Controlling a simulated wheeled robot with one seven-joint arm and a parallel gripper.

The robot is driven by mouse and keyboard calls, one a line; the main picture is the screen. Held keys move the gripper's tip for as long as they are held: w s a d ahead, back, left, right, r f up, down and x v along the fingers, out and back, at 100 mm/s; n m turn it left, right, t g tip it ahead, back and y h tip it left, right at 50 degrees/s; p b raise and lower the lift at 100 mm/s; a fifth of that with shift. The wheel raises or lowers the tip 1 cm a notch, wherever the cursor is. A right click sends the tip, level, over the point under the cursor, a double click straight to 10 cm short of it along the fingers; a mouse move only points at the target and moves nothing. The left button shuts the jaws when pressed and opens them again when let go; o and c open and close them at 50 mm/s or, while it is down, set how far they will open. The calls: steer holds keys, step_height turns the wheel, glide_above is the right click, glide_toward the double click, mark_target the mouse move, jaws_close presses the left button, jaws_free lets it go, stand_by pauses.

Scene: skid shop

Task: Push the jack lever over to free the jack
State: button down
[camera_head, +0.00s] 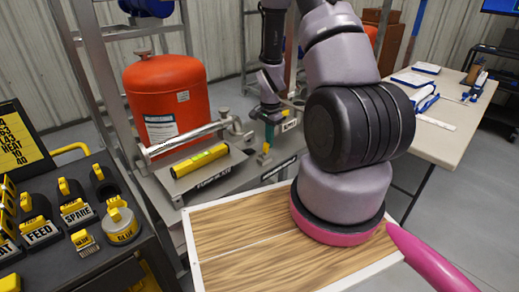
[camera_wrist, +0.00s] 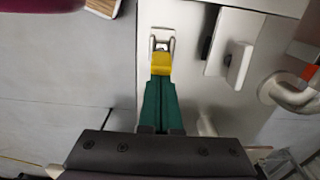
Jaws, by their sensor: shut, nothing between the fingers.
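My gripper (camera_head: 270,131) reaches down at the back of the grey skid, right of the red tank. In the wrist view its green fingers (camera_wrist: 161,104) are shut together, with nothing held between them. A small yellow piece (camera_wrist: 161,63) sits at the fingertips, in front of a metal loop bracket on a pale plate. It also shows as a yellow piece (camera_head: 264,154) below the fingers in the head view. I cannot tell whether it is the lever's end or part of the fingertips. The jack's body is not clearly visible.
A red tank (camera_head: 168,92) and a pipe (camera_head: 187,138) stand to the left, with a yellow level (camera_head: 200,160) in front. A wooden-topped tray (camera_head: 238,235) lies nearer. A curved pipe (camera_wrist: 292,94) is at the right in the wrist view.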

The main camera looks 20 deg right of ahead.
steer(key=shift+s+a, duration=0.1)
steer(key=shift+a, duration=0.25)
steer(key=shift+s+a, duration=0.3)
steer(key=shift+a, duration=0.45)
steer(key=shift+w+d+r, duration=0.1)
steer(key=shift+d+r, duration=0.05)
steer(key=shift+r, duration=1)
steer(key=shift+w+d+r, duration=0.1)
steer(key=shift+d+r, duration=0.1)
steer(key=shift+r, duration=1)
steer(key=shift+d+r, duration=0.15)
steer(key=shift+r, duration=1)
